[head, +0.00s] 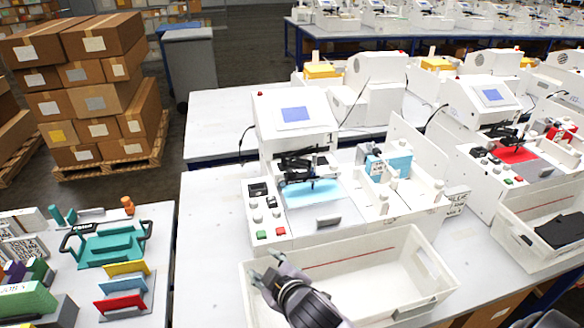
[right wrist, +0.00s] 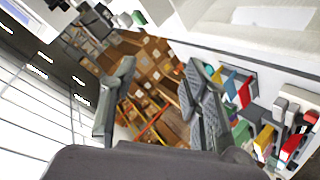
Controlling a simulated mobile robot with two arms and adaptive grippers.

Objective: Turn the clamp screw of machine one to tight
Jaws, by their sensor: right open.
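The nearest pen plotter (head: 292,114) is a white machine with a blue screen, standing on the white bench at the centre of the head view. Its black pen carriage (head: 300,163) hangs over a light blue sheet (head: 310,193). The clamp screw is too small to make out there. Several knobs and a green and a red button sit on its front left panel. My right gripper (head: 267,268) is open and empty in front of the plotter, over the left part of a white bin; it also shows in the right wrist view (right wrist: 160,72). My left gripper is not in view.
The white bin (head: 439,275) stands directly before the plotter. A second plotter (head: 483,94) with a red sheet is at the right. A side table at the left holds a teal tray (head: 110,246) and coloured racks. Stacked cartons (head: 104,102) stand behind it.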

